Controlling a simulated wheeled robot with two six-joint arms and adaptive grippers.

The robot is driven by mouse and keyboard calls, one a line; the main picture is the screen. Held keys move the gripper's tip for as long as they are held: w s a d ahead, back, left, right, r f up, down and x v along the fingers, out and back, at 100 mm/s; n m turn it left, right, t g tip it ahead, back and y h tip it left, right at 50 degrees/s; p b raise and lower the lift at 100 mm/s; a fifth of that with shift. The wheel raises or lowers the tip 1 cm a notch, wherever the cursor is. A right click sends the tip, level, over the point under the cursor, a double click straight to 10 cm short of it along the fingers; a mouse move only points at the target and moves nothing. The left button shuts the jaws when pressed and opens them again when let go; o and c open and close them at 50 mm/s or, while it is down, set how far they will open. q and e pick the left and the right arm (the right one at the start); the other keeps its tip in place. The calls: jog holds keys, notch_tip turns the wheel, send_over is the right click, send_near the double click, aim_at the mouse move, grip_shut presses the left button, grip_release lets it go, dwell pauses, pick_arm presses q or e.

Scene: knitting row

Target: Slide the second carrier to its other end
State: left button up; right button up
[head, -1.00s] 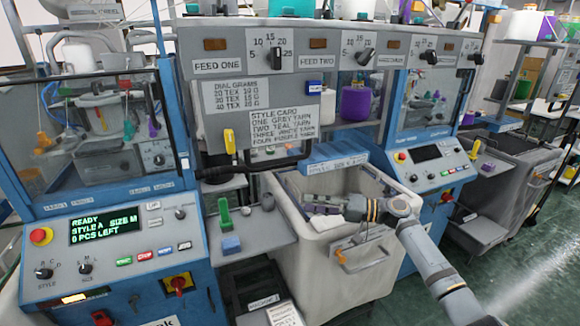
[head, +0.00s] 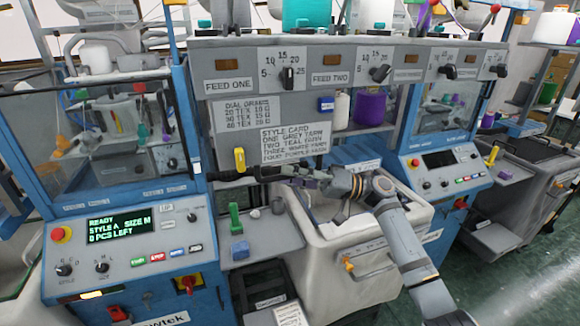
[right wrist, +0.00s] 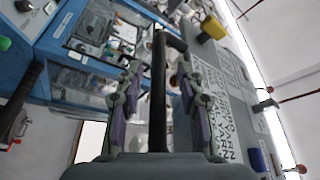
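My right gripper (head: 308,178) is at the lower edge of the grey panel, at the right end of a black bar handle (head: 240,175). In the right wrist view the gripper (right wrist: 158,85) is open, with the black bar (right wrist: 158,95) between its fingers and gaps showing on both sides. My left gripper is not in view.
A pale cart (head: 345,250) stands below my right arm. A small shelf (head: 262,240) holds a green piece (head: 235,218). A yellow handle (head: 239,159) sticks out from the panel. The left machine's display (head: 118,227) reads READY. A second blue machine (head: 440,185) stands right.

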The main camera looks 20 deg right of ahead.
jog(key=shift+a+r, duration=0.1)
jog(key=shift+a, duration=0.15)
jog(key=shift+w+d, duration=0.1)
grip_shut()
